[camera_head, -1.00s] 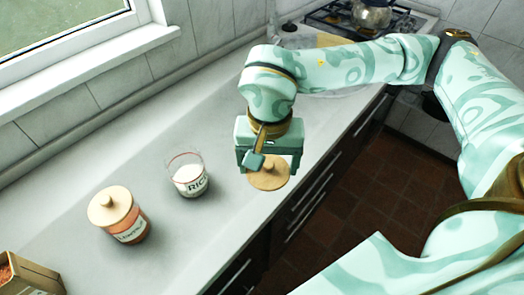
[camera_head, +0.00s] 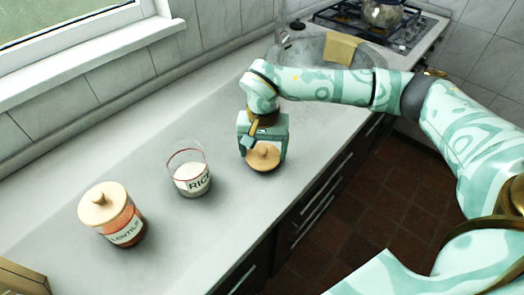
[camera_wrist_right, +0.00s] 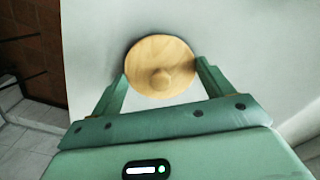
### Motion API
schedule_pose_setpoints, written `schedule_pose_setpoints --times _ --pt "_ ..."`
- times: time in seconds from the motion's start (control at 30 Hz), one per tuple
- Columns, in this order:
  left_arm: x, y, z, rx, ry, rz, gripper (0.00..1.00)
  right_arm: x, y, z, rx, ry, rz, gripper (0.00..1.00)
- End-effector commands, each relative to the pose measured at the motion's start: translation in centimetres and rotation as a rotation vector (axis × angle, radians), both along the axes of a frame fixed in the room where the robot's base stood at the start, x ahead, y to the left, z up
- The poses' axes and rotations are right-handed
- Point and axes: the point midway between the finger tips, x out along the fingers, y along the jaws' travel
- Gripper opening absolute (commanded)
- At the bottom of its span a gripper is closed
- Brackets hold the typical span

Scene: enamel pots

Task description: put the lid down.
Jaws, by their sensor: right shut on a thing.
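A round wooden lid with a knob (camera_head: 263,157) is at my right gripper (camera_head: 262,149), over the counter to the right of the rice jar. In the right wrist view the lid (camera_wrist_right: 160,66) sits between the two fingertips (camera_wrist_right: 160,76), which are shut on its rim. The lid is low at the counter; whether it touches the surface I cannot tell for sure. The open glass rice jar (camera_head: 189,172) stands without a lid, with white rice inside. My left gripper is not in view.
A lentils jar (camera_head: 117,218) with a wooden lid stands at the left. A box (camera_head: 22,280) is at the lower left corner. The grey counter (camera_head: 200,235) is bare around the lid, with its front edge close on the right. A stove (camera_head: 385,30) is at the back.

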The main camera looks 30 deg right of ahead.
Motion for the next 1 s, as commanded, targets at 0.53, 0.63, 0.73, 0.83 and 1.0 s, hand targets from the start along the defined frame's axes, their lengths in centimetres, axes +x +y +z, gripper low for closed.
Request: schedule_pose_setpoints --times 0.53,0.63,0.73,0.83,1.0 --pt "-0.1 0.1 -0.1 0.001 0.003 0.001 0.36 0.0 0.0 -0.5 0.000 -0.002 0.000 1.00" --pt "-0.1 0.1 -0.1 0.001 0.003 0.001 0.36 0.0 0.0 -0.5 0.000 -0.002 0.000 1.00" --pt "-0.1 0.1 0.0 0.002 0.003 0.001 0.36 0.0 0.0 0.0 0.001 -0.003 0.000 1.00" --pt "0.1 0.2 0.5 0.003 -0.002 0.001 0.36 0.1 0.0 1.7 0.000 -0.006 0.000 1.00" --pt "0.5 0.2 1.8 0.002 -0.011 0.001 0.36 0.1 0.0 5.9 0.000 -0.009 0.000 1.00"
